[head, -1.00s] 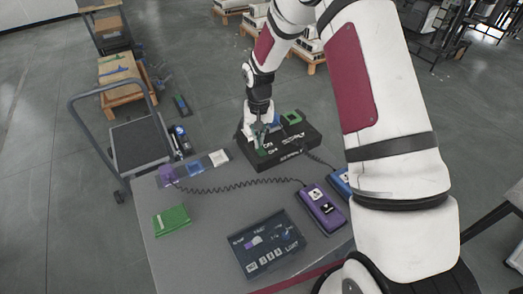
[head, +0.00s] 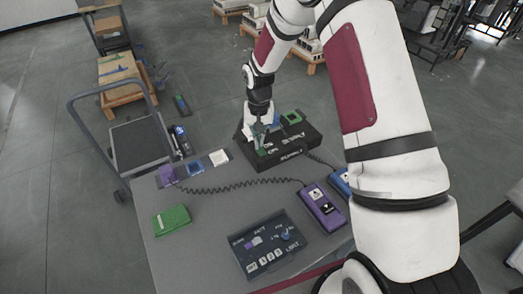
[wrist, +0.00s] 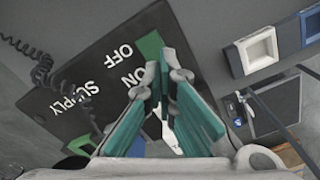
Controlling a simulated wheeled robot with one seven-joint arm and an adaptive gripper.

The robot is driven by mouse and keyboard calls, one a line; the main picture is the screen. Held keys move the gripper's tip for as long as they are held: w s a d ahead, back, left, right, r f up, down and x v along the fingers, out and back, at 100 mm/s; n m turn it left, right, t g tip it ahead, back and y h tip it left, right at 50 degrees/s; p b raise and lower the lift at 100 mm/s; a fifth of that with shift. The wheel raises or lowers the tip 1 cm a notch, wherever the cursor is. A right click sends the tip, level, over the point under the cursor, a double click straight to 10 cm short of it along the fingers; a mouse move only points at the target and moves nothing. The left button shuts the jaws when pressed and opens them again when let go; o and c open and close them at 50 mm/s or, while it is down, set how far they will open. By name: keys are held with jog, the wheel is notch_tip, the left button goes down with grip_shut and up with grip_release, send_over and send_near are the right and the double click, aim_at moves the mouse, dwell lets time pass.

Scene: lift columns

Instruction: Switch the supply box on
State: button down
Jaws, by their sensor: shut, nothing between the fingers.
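The supply box (head: 305,138) is a black box at the back edge of the table in the head view. In the wrist view its top (wrist: 75,75) shows the white words SUPPLY, ON and OFF, with a green patch (wrist: 150,45) beside OFF. My gripper (head: 261,143) points down over the left part of the box. Its teal-padded fingers (wrist: 158,75) are shut and empty, with the tips close to the green patch. I cannot tell whether they touch it. The fingers cover part of the top, and the switch's position cannot be made out.
A dark panel (head: 268,262), a purple handset (head: 322,208) and a green block (head: 171,219) lie on the table (head: 205,262). A coiled cord (head: 235,187) runs from the purple handset to a purple holder (head: 168,175). A cart (head: 138,145) stands left of the table.

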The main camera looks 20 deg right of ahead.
jog(key=shift+f+b, duration=0.3)
jog(key=shift+f, duration=0.65)
dwell(0.5)
jog(key=shift+r, duration=0.1)
jog(key=shift+r+p, duration=0.65)
jog(key=shift+r, duration=2.8)
